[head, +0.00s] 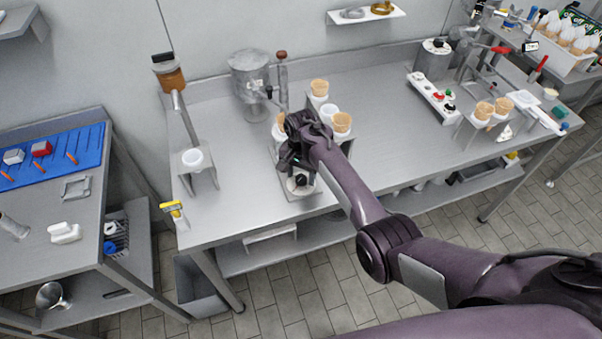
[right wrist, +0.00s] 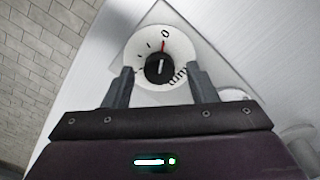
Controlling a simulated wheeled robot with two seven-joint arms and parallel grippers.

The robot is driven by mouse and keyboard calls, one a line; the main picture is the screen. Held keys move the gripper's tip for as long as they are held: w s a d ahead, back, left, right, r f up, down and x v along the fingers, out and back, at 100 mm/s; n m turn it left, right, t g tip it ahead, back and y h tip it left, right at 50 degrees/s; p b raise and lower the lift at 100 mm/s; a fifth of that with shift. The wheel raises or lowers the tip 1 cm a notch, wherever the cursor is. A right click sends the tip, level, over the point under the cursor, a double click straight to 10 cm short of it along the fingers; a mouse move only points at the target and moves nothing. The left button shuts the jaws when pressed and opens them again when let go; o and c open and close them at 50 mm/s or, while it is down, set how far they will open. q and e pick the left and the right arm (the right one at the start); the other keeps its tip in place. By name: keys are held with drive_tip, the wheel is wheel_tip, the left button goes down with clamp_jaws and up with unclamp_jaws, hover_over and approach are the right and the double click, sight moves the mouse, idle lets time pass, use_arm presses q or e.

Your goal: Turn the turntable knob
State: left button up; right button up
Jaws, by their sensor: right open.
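The turntable knob is a black round knob (right wrist: 159,69) with a white line, on a white dial with tick marks, a "0" and a red mark. In the right wrist view the dial lies just beyond my right gripper (right wrist: 160,82), whose two fingers are apart on either side of the knob's lower part. I cannot tell whether they touch it. In the head view the knob (head: 300,181) is at the front of the turntable unit, just below my right gripper (head: 292,165). My right arm hides part of the unit. My left gripper is not in view.
Cones in holders (head: 342,123) stand close behind my right gripper on the steel table (head: 240,205). A grey canister machine (head: 250,75) is behind to the left. The table front left of the knob is clear.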

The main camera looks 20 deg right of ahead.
drive_tip(key=shift+f, duration=0.3)
drive_tip(key=c, duration=1)
drive_tip(key=shift+o, duration=0.2)
